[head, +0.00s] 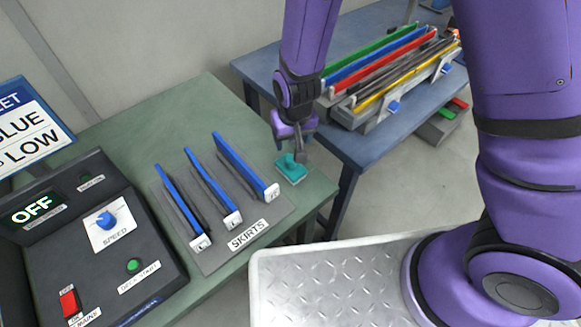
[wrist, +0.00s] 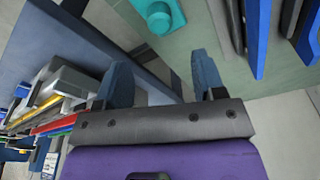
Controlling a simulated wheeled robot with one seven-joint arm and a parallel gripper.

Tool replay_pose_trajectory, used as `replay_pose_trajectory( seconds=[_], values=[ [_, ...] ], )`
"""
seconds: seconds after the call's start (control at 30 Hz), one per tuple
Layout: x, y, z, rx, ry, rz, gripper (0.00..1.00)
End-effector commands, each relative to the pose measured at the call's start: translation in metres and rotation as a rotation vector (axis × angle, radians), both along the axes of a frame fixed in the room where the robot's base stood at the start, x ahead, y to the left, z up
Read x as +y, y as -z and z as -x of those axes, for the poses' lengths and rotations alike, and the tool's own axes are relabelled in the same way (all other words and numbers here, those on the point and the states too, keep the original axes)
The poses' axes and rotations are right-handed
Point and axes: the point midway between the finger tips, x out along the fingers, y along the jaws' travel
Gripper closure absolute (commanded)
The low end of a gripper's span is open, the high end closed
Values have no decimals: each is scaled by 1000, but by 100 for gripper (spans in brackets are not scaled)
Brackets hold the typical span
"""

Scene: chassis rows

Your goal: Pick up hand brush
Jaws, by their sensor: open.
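The hand brush (head: 291,168) is a small teal piece lying on the green bench, just right of the skirts board. Its teal body with a round knob also shows at the top of the wrist view (wrist: 160,17), cut off by the frame edge. My gripper (head: 298,150) is at the brush, with a finger overlapping it in the head view. In the wrist view my gripper (wrist: 163,75) is open, with nothing between its fingers. The brush lies beyond the fingertips there. I cannot tell whether they touch it.
The grey skirts board (head: 212,262) holds blue-edged strips close left of the brush. A control box (head: 100,245) stands further left. A blue table (head: 258,68) with a rack of coloured strips (head: 385,75) stands behind, across a floor gap.

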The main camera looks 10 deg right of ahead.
Motion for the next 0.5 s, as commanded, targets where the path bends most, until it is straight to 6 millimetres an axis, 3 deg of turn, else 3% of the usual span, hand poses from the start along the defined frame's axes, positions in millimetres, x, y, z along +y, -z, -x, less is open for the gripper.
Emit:
replay_pose_trajectory(
  seconds=[0.3, 0.5],
  values=[
    [0, 40, -5, 3, 1, 1, 37],
    [1, 49, -7, 1, 1, -1, 37]
  ],
)
